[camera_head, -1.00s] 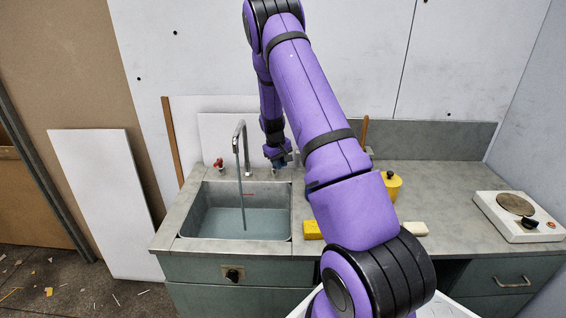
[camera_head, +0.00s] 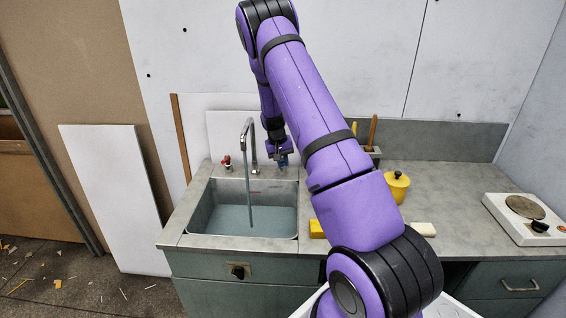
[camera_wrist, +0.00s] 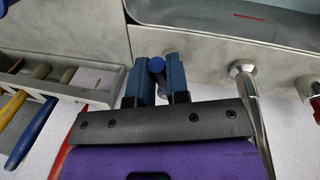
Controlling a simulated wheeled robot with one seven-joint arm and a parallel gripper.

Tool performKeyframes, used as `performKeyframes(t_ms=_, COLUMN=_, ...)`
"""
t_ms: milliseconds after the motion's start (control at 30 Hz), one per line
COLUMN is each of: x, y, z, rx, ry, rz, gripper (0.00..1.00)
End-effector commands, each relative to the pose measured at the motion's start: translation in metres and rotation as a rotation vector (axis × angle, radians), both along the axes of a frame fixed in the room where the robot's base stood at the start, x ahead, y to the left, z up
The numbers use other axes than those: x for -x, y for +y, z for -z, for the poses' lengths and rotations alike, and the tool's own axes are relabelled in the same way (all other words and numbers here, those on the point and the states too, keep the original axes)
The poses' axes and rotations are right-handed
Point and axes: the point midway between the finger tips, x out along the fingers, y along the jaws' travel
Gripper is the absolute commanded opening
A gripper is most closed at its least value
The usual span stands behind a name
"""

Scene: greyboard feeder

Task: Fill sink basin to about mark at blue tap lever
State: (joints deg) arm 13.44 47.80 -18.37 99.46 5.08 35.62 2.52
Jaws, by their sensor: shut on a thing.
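The sink basin (camera_head: 200,209) is set in the counter at left and holds water (camera_head: 235,221). A stream runs from the curved steel tap (camera_head: 254,150) into it. A short red mark (camera_head: 256,192) shows on the basin's back wall, just above the water surface; it also shows in the wrist view (camera_wrist: 243,16). My gripper (camera_head: 284,161) is right of the spout, behind the basin. In the wrist view my gripper (camera_wrist: 157,80) is shut on the blue tap lever (camera_wrist: 156,65), whose round end shows between the fingers.
A red-handled tap (camera_head: 227,161) stands left of the spout. A rack (camera_wrist: 60,85) with handled tools lies beside the gripper. A yellow pot (camera_head: 398,187), yellow block (camera_head: 316,229), white block (camera_head: 424,229) and hotplate (camera_head: 520,222) sit on the counter at right.

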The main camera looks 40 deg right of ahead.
Motion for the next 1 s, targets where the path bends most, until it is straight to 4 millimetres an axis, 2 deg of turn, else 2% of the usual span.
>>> performKeyframes(t_ms=200, x=-0.001, y=0.000, z=-0.001, rx=0.001, ry=-0.003, rz=-0.002, gripper=0.00)
performKeyframes(t_ms=233, x=-0.001, y=0.000, z=-0.001, rx=0.001, ry=-0.003, rz=-0.002, gripper=0.23)
performKeyframes(t_ms=300, x=-0.001, y=0.000, z=-0.001, rx=0.001, ry=-0.003, rz=-0.002, gripper=0.39)
performKeyframes(t_ms=333, x=-0.001, y=0.000, z=-0.001, rx=0.000, ry=-0.002, rz=-0.001, gripper=0.41)
performKeyframes(t_ms=667, x=-0.001, y=0.000, z=-0.004, rx=0.000, ry=-0.002, rz=-0.001, gripper=0.41)
performKeyframes(t_ms=767, x=-0.002, y=0.002, z=-0.014, rx=0.000, ry=-0.002, rz=-0.001, gripper=0.41)
performKeyframes(t_ms=1000, x=-0.007, y=0.009, z=-0.057, rx=0.001, ry=-0.004, rz=-0.003, gripper=0.41)
